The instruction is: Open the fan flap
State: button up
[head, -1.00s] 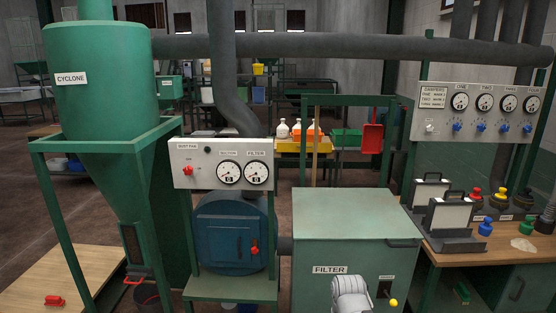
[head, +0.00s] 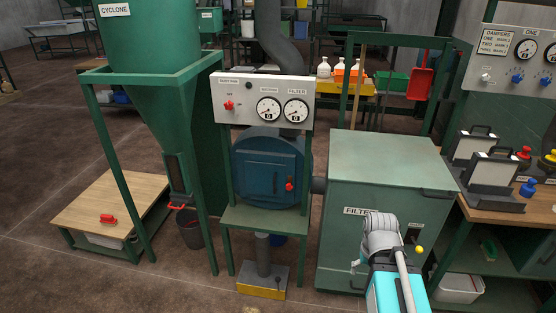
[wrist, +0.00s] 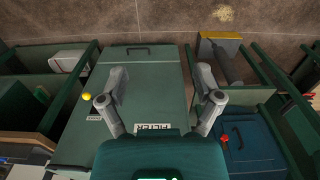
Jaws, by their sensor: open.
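The fan (head: 245,185) is a round dark blue housing on a green stand in the middle of the head view. Its flap (head: 263,178) is a square blue panel on the front and looks closed. A red knob (head: 290,187) sits at the flap's right side. In the wrist view the blue fan (wrist: 262,150) is at the lower right, with the red knob (wrist: 224,138) near its left edge. My gripper (wrist: 158,88) is open and empty, above the green filter box and apart from the flap.
The green filter box (head: 390,165) stands right of the fan. A gauge panel (head: 250,95) is above the fan. The cyclone (head: 150,60) and its frame stand left. A grey box with a yellow edge (head: 262,288) is on the floor below. Floor in front is partly clear.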

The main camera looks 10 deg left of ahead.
aim_at(269, 180)
jog(key=u, duration=0.95)
jog(key=i, duration=0.55)
jog(key=u, duration=0.1)
